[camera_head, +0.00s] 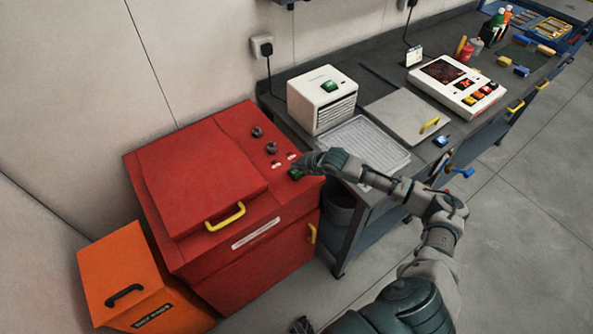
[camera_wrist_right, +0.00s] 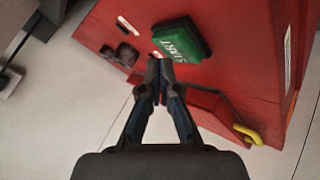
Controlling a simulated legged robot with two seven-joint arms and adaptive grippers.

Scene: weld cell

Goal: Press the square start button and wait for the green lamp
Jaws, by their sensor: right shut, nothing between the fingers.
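The red machine (camera_head: 200,160) has a green square button (camera_head: 295,173) on the right end of its top. In the right wrist view the button (camera_wrist_right: 183,40) reads START. My right gripper (camera_head: 301,168) is shut and empty beside the button. In the wrist view its fingertips (camera_wrist_right: 160,70) are together close to the button's edge; I cannot tell whether they touch it. Small indicators (camera_head: 276,165) sit near the button; no lit green lamp can be made out. My left gripper is not in view.
Two dark knobs (camera_head: 257,132) stand on the red machine's top, left of the button. An orange box (camera_head: 122,270) stands at the left. The bench holds a white unit (camera_head: 305,100) with a green button, a wire tray (camera_head: 385,140) and a control panel (camera_head: 458,82).

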